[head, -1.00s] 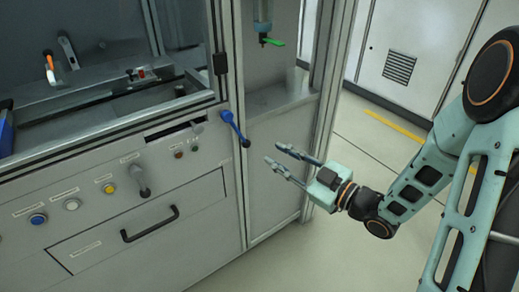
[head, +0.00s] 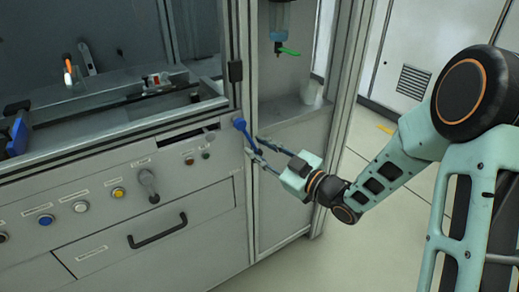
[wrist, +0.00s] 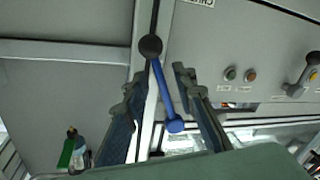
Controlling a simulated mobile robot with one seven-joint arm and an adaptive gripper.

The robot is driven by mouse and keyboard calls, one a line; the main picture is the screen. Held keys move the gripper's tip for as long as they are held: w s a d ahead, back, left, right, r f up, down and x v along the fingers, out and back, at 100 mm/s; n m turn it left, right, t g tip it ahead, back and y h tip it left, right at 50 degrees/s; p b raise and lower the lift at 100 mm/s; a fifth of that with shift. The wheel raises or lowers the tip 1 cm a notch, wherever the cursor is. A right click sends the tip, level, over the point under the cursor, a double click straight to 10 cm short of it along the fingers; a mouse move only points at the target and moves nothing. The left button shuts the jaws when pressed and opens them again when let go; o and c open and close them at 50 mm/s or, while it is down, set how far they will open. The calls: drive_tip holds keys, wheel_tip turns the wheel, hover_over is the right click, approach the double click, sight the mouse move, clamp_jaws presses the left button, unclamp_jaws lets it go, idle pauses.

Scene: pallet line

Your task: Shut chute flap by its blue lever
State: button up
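The blue lever (head: 246,134) sits on the cabinet front by the corner post, slanting down to the right and ending in a dark knob. It also shows in the wrist view (wrist: 164,86), with the knob (wrist: 151,46) near the fingertips. My gripper (head: 256,147) is open at the lever's lower end. In the wrist view its fingers (wrist: 157,80) stand on either side of the lever, with gaps visible. A dark slot (head: 180,139) lies left of the lever; I cannot clearly tell the flap itself.
A grey lever (head: 148,184), several buttons and a black drawer handle (head: 158,230) are on the front panel to the left. A green-handled valve (head: 288,51) hangs in the bay behind. A metal corner post runs close beside the blue lever. Open floor lies to the right.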

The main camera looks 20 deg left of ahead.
clamp_jaws()
